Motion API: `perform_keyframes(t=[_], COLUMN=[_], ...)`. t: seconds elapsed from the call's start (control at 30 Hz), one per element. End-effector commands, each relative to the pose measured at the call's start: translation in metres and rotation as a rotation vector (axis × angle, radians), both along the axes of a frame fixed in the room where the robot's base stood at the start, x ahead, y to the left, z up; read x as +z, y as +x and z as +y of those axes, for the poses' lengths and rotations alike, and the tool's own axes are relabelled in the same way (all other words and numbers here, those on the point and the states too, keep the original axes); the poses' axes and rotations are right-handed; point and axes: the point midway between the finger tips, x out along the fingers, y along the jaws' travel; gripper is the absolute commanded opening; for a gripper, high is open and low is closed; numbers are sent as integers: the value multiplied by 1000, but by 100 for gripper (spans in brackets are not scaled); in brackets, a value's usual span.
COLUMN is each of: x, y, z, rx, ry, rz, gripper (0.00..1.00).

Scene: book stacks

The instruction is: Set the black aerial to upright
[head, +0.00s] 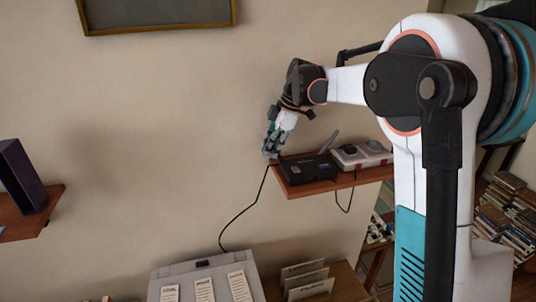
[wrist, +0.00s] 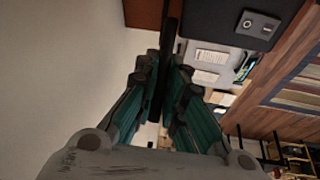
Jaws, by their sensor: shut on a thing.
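The black aerial (wrist: 173,40) shows in the wrist view as a dark straight bar running down between my fingers. In the head view it is mostly hidden by my gripper, so I cannot tell its angle there. My gripper (head: 271,153) is at the left end of the black router (head: 308,169), which sits on a wooden wall shelf (head: 330,185). In the wrist view my gripper (wrist: 165,80) is shut on the aerial, one teal finger on each side. The router's dark body (wrist: 220,22) shows at the top of that view.
A grey aerial (head: 330,141) leans at the router's right end. A pale device with dark knobs (head: 361,155) stands to its right. A black cable (head: 244,212) hangs from the shelf's left end. Below are a grey machine with paper strips (head: 185,270) and a wooden surface (head: 345,284).

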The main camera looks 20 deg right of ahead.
Motion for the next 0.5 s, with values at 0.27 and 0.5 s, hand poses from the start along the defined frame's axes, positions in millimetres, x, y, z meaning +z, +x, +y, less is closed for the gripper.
perform_keyframes(t=[0.27, 0.5], x=[4, 7], y=[1, 0], z=[-18, -29], rx=[-4, -2], ry=[255, 433], rz=[0, -2], gripper=[0, 0])
